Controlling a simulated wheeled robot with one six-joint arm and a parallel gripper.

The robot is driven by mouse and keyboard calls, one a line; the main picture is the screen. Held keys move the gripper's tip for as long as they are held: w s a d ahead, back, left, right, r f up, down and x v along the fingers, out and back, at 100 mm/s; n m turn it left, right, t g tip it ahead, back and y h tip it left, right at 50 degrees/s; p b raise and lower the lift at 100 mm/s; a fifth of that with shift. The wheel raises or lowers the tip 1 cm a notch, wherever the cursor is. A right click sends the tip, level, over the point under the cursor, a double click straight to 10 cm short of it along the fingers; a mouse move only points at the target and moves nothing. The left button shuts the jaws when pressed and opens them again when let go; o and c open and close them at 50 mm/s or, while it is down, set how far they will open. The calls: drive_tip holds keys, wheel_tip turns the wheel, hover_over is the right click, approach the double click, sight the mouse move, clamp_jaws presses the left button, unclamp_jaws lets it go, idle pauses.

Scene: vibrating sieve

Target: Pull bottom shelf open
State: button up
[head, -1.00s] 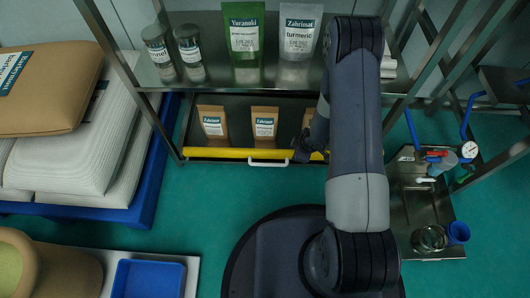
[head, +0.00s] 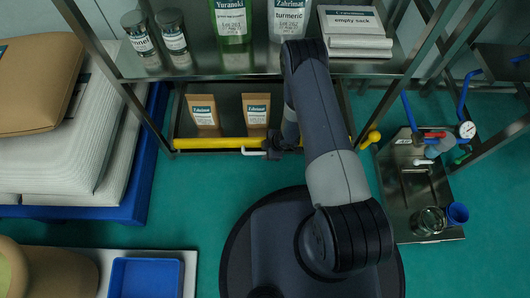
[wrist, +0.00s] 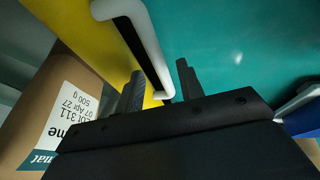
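The bottom shelf (head: 229,118) is a dark tray under the steel rack, with a yellow front bar (head: 210,143) and a white handle (head: 252,152). My gripper (head: 272,150) is at the handle's right end in the head view, partly hidden by its own arm. In the wrist view, the two dark fingers (wrist: 160,88) stand apart on either side of the white handle (wrist: 150,42). I see space beside the handle, so the gripper looks open around it. The yellow bar (wrist: 90,35) is close to the left finger.
Brown pouches (head: 203,113) stand on the shelf, one close by in the wrist view (wrist: 60,110). The upper shelf holds jars (head: 173,38), bags and a white stack (head: 355,30). Sacks on a blue pallet (head: 135,205) stand left, a metal tray (head: 395,215) right. Floor before the shelf is clear.

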drive_tip(key=shift+w+a+f, duration=0.1)
drive_tip(key=shift+a+f, duration=0.1)
drive_tip(key=shift+f, duration=0.3)
clamp_jaws()
idle(0.3)
